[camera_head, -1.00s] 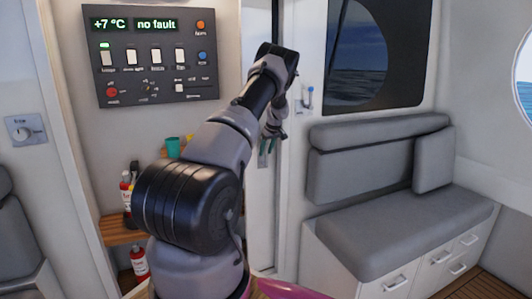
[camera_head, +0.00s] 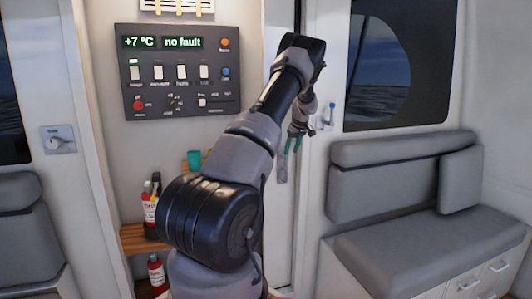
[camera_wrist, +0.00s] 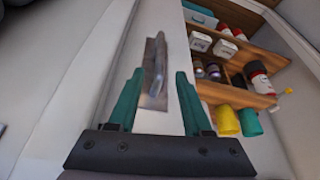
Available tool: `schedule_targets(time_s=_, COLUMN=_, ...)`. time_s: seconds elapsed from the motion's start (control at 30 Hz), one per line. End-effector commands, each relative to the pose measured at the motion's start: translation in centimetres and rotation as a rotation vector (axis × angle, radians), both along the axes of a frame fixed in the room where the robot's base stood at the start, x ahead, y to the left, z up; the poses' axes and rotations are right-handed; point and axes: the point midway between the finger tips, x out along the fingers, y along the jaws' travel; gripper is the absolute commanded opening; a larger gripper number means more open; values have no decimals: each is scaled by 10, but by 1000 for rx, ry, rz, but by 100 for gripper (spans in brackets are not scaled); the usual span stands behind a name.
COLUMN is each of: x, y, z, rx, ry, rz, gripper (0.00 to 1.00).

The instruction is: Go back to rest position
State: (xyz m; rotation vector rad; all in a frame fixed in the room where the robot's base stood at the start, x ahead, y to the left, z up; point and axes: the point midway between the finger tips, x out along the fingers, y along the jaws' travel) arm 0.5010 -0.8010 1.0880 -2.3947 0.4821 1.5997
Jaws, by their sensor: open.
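My gripper (camera_head: 293,146) hangs at the end of my raised arm, in front of the white door frame in the head view. In the wrist view my gripper (camera_wrist: 158,98) is open, its two green fingers apart with nothing held between them. A metal door handle (camera_wrist: 155,70) shows beyond and between the fingers; it also shows in the head view (camera_head: 282,168), just below the fingertips. I cannot tell whether the fingers touch it, but they look apart from it.
A control panel (camera_head: 180,72) reads "+7 °C" and "no fault". Shelves (camera_wrist: 262,62) hold bottles, boxes, a yellow cup (camera_wrist: 227,121) and a green cup (camera_wrist: 250,122). Red bottles (camera_head: 150,208) stand at lower left. A grey bench (camera_head: 415,240) fills the right side.

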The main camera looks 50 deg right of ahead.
Motion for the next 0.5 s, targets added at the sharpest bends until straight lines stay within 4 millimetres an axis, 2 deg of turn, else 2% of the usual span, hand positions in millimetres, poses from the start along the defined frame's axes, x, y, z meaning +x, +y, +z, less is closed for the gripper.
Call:
schedule_targets(time_s=0.23, x=0, y=0, z=0, rx=0, ry=0, rz=0, gripper=50)
schedule_targets(time_s=0.33, x=8, y=6, z=6, rx=-1, ry=1, rz=6, gripper=50)
schedule_targets(time_s=0.43, x=33, y=27, z=25, rx=-5, ry=5, rz=21, gripper=50)
schedule_targets(time_s=0.5, x=60, y=53, z=47, rx=-9, ry=9, rz=35, gripper=50)
